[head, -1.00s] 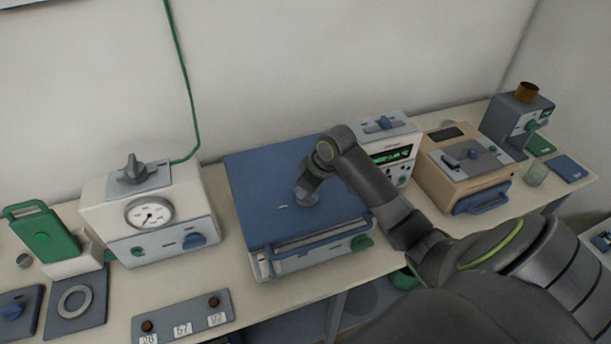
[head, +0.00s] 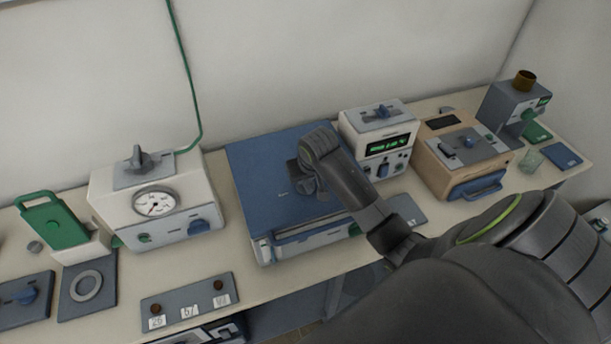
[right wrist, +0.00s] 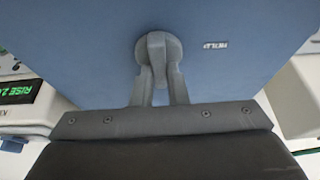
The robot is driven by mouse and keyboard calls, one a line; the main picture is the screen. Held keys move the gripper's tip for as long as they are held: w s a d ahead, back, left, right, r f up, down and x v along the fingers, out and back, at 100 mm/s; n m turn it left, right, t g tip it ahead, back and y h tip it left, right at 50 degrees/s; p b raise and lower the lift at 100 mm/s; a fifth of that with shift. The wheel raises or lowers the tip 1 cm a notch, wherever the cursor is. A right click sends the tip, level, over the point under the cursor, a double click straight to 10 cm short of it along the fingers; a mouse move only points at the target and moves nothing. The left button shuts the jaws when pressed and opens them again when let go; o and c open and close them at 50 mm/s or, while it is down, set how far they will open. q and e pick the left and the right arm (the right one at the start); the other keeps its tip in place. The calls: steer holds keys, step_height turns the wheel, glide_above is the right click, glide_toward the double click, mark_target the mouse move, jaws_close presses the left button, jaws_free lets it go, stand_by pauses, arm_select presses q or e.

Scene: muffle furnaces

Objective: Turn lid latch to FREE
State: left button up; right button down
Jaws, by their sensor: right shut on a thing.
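The lid (head: 258,178) is the flat blue top of the low furnace in the middle of the bench, and it is down. The latch (right wrist: 157,44) is a grey round knob with a narrow grip on the lid. An upside-down HOLD label (right wrist: 216,44) is to its right in the right wrist view. My right gripper (right wrist: 160,72) is shut on the latch, one finger on each side of its grip. In the head view my right gripper (head: 307,186) is over the lid, and my own wrist mostly hides the latch. No FREE label shows. My left gripper is out of view.
A white unit with a dial (head: 155,203) stands left of the furnace. A unit with a green display (head: 388,148) and a tan box (head: 462,160) stand to its right. A grey strip with numbered tags (head: 190,304) lies at the front. A green cable hangs behind.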

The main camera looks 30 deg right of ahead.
stand_by(0.5)
steer(key=c, duration=1.4)
jaws_free()
steer(key=shift+c, duration=0.2)
steer(key=shift+r, duration=0.1)
